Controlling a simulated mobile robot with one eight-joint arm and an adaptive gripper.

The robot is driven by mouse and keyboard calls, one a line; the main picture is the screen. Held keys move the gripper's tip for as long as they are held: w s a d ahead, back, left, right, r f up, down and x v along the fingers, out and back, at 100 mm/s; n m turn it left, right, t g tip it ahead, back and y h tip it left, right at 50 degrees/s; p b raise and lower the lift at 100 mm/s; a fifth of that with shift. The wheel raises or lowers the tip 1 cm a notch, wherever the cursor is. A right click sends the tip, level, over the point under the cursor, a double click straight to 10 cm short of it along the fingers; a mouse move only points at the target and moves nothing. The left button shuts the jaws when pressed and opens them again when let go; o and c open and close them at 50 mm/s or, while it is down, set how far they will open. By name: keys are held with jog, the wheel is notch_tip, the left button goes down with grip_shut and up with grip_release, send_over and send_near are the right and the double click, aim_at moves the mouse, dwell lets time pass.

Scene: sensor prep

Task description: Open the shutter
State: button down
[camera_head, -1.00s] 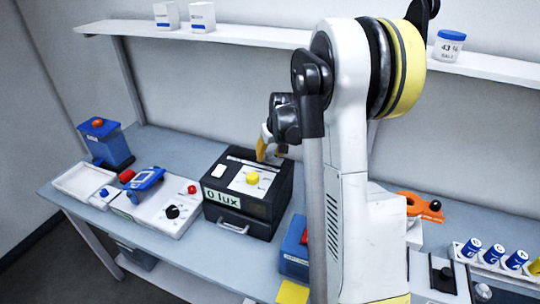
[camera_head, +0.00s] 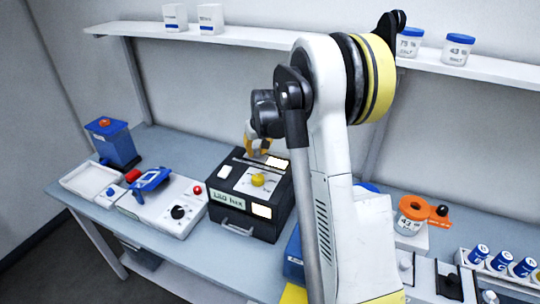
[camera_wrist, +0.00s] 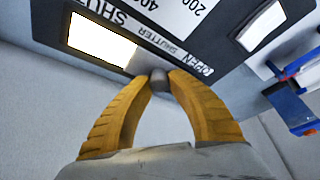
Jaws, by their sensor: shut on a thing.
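A black light box (camera_head: 235,226) stands on the bench in the head view. Its front display (camera_head: 233,199) shows a three-digit lux reading, hard to read exactly, and a yellow knob (camera_head: 258,180) sits on top. My gripper (camera_head: 257,150) is at the back of the box's top. In the wrist view my gripper's yellow fingers (camera_wrist: 168,82) are closed around a small dark grey shutter knob (camera_wrist: 158,79), beside the printed words SHUTTER and OPEN. A bright shutter window (camera_wrist: 102,40) shows left of the knob; it also glows in the head view (camera_head: 277,162).
A white unit (camera_head: 160,215) with a black dial and red button stands left of the box. A blue device (camera_head: 117,147) is farther left. My arm covers the bench right of the box. Jars and vials (camera_head: 500,262) stand at the right, under a wall shelf (camera_head: 270,43).

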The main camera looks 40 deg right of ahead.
jog(key=shift+w+a, duration=0.35)
jog(key=shift+w, duration=0.25)
jog(key=c, duration=1.2)
grip_release()
jog(key=v, duration=1.2)
jog(key=shift+d, duration=0.1)
jog(key=shift+f, duration=0.1)
